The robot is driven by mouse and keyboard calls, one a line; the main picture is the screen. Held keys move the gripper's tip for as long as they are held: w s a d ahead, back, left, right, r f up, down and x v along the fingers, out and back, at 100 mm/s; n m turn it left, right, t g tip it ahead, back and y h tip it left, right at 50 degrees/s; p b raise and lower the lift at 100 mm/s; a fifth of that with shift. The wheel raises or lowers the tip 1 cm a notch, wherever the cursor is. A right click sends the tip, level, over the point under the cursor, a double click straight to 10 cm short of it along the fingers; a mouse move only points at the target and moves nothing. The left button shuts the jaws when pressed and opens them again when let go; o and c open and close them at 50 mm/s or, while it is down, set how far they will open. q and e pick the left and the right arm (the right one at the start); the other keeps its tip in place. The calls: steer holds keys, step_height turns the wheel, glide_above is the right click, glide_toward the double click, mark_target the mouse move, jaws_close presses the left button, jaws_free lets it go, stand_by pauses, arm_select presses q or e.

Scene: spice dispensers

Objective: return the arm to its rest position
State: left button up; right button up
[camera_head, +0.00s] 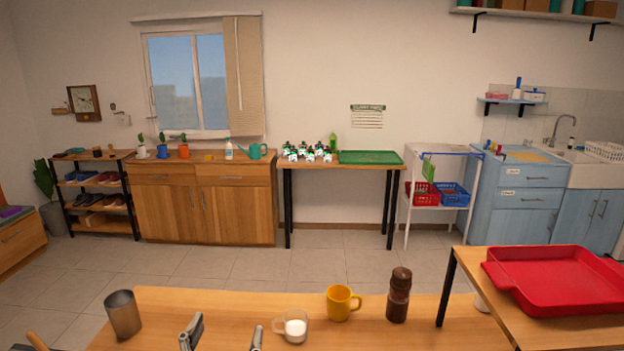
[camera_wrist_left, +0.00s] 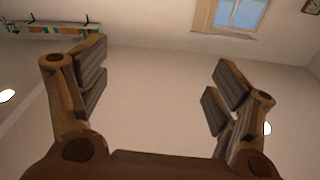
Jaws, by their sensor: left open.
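My left gripper (camera_head: 224,334) is open at the bottom of the head view, over the front wooden table (camera_head: 250,300). Only its two finger ends show there. In the left wrist view the gripper (camera_wrist_left: 158,85) has its fingers spread wide, with only bare wall and no object between them. A small glass cup with white contents (camera_head: 295,327) stands just right of the right finger in the head view. A yellow mug (camera_head: 339,303) and a dark brown mill (camera_head: 399,296) stand farther right. My right gripper does not show.
A grey metal cup (camera_head: 123,314) stands at the table's left. A red tray (camera_head: 556,281) lies on a side table at right. Tiled floor (camera_head: 200,265) is clear up to the far table (camera_head: 310,164), cabinet (camera_head: 205,205) and blue sink units (camera_head: 530,200).

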arm_select(q)
steer(key=s+a+f+n+g+y, duration=0.1)
steer(key=s+a+f+g+y, duration=0.1)
steer(key=s+a+f+g, duration=0.45)
steer(key=s+a+f+n+g+y, duration=0.15)
steer(key=s+f, duration=0.25)
steer(key=f, duration=0.6)
steer(key=s+d+f+m+g+h, duration=0.1)
steer(key=s+f+g, duration=0.3)
steer(key=s, duration=0.3)
steer(key=s+d+f+m+g, duration=0.1)
steer(key=s+f+g, duration=0.3)
steer(key=s, duration=0.4)
step_height(320, 180, down, 27)
steer(key=s+g, duration=0.1)
steer(key=s+a+f+g, duration=0.1)
steer(key=s+a+f, duration=0.2)
steer(key=s+f, duration=1.2)
steer(key=shift+s, duration=0.95)
